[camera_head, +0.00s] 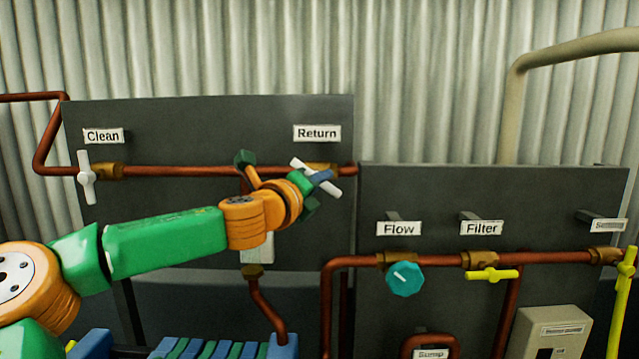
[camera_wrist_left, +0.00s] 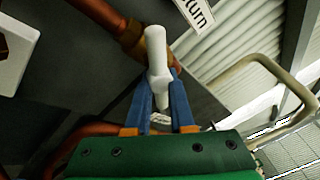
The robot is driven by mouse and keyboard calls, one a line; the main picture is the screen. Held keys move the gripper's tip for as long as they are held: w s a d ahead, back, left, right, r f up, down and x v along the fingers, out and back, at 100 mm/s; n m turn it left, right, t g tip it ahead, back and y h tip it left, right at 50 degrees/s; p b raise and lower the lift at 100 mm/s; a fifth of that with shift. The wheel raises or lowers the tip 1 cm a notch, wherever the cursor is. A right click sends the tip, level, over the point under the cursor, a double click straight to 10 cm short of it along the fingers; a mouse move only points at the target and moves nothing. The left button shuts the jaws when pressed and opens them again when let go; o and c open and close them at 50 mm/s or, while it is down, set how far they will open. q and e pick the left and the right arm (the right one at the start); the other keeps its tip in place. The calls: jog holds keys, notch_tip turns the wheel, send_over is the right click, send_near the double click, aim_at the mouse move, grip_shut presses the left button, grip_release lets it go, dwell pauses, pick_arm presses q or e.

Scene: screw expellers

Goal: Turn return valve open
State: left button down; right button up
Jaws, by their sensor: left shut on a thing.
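The return valve's white handle (camera_head: 316,178) sits under the "Return" label (camera_head: 317,133) on the dark panel. It is tilted, running from upper left to lower right. My left gripper (camera_head: 320,178) is at the handle, its arm coming in from the left. In the left wrist view the blue fingers (camera_wrist_left: 161,92) stand on both sides of the white handle (camera_wrist_left: 157,55) and are shut on it. The brass valve body (camera_wrist_left: 131,36) shows behind. My right gripper is not in view.
The "Clean" valve with a white upright handle (camera_head: 86,178) is at the left. Copper pipe (camera_head: 185,171) runs between the valves. A teal Flow knob (camera_head: 405,279) and a yellow Filter handle (camera_head: 492,275) are on the right panel. A beige box (camera_head: 552,333) stands below.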

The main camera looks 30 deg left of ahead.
pick_arm(q)
jog(key=shift+r, duration=0.25)
jog(key=shift+n+t+b, duration=0.3)
jog(key=shift+n+b, duration=0.1)
jog(key=shift+b, duration=0.3)
jog(key=n+b, duration=0.2)
jog(key=b, duration=0.1)
jog(key=n+t+y+b, duration=0.1)
jog(key=n+b, duration=0.1)
jog(key=b, duration=0.2)
jog(key=shift+w+n+t, duration=0.1)
jog(key=shift+n+t, duration=0.2)
jog(key=shift+r+n+t+y+b, duration=0.25)
jog(key=shift+n+y+b, duration=0.35)
jog(key=shift+n+b, duration=0.5)
jog(key=c, duration=0.9)
grip_release()
jog(key=shift+o, duration=0.5)
jog(key=shift+a+f, duration=0.15)
